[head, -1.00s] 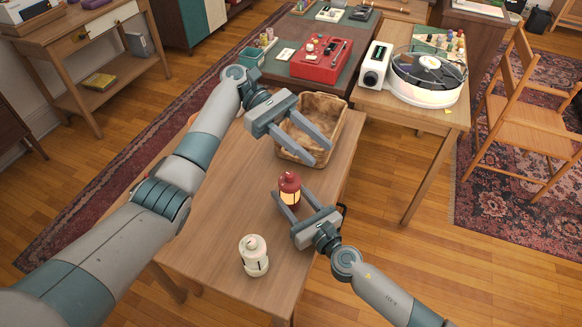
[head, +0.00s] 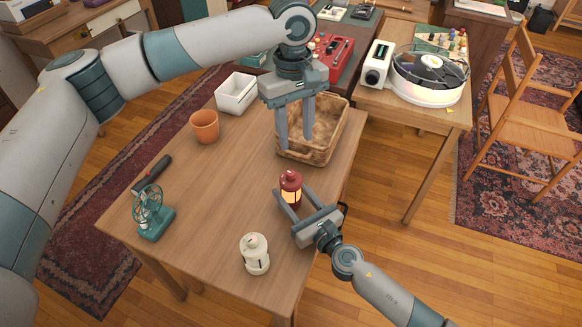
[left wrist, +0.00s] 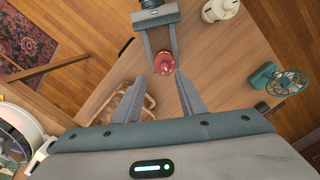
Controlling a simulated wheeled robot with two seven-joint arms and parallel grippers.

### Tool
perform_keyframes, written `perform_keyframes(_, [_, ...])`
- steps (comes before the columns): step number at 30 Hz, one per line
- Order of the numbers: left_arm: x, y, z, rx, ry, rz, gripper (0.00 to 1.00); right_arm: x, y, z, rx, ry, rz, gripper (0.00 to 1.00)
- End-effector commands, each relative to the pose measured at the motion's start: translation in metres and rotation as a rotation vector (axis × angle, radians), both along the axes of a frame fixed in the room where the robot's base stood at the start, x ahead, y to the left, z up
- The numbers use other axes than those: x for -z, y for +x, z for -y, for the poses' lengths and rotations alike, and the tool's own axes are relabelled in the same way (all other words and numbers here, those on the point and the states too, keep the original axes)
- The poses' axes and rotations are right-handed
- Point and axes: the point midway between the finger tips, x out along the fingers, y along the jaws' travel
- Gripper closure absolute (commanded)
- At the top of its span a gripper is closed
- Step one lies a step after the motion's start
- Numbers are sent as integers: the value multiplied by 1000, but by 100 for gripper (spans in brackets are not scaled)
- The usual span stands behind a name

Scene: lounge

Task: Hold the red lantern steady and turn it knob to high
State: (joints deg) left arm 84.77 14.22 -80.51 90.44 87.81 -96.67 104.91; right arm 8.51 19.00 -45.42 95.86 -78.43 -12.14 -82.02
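The red lantern (head: 291,189) stands upright on the wooden table, its window glowing yellow. It also shows from above in the left wrist view (left wrist: 164,63). My right gripper (head: 292,195) has its fingers on either side of the lantern's body and appears shut on it. My left gripper (head: 296,138) is open and empty, pointing down above and behind the lantern, in front of the basket. In the left wrist view its open fingers (left wrist: 159,75) spread toward the lantern's top without touching it. The knob cannot be made out clearly.
A white lantern (head: 255,254) stands at the table's front. A green fan (head: 152,214), dark-handled tool (head: 152,174), terracotta pot (head: 204,127) and white bin (head: 236,93) line the left side. A wicker basket (head: 330,140) sits at the back. The table's middle is clear.

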Motion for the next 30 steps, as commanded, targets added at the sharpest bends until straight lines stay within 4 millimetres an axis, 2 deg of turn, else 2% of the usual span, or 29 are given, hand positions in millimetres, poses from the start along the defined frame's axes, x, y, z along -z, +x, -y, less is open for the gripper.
perform_keyframes(6, [1, 2, -10, 14, 40, 42, 63, 0, 0, 0, 0, 0, 0, 85])
perform_keyframes(20, [5, 2, -10, 14, 40, 41, 63, 0, 0, 0, 0, 0, 0, 85])
perform_keyframes(26, [20, 2, -10, 14, 39, 39, 63, 0, 0, 0, 0, 0, 0, 85])
perform_keyframes(30, [39, 2, -10, 14, 40, 40, 63, 0, 0, 0, -1, 1, -1, 85])
